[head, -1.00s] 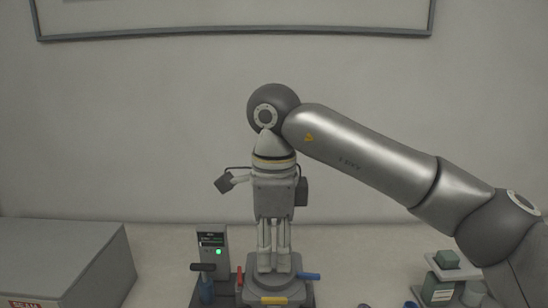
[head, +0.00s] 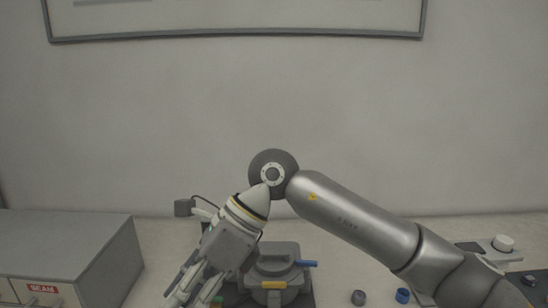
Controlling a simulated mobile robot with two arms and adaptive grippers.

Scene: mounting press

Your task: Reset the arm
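My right arm (head: 355,222) comes in from the right and bends at a dark round wrist joint. My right gripper (head: 192,290) hangs from it, tilted down and to the left, in front of the left side of the mounting press (head: 280,262). The gripper's fingers run to the bottom edge of the picture, and I cannot tell whether they are open or shut. I see nothing clearly held. The press has a blue handle (head: 305,263) on its right and a yellow label on its front. My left gripper is not in view.
A grey box (head: 75,245) with a red label stands at the left. A small grey cup (head: 358,297) and a blue one (head: 402,296) stand right of the press. A white round piece (head: 503,243) sits at the far right. A framed board hangs on the wall.

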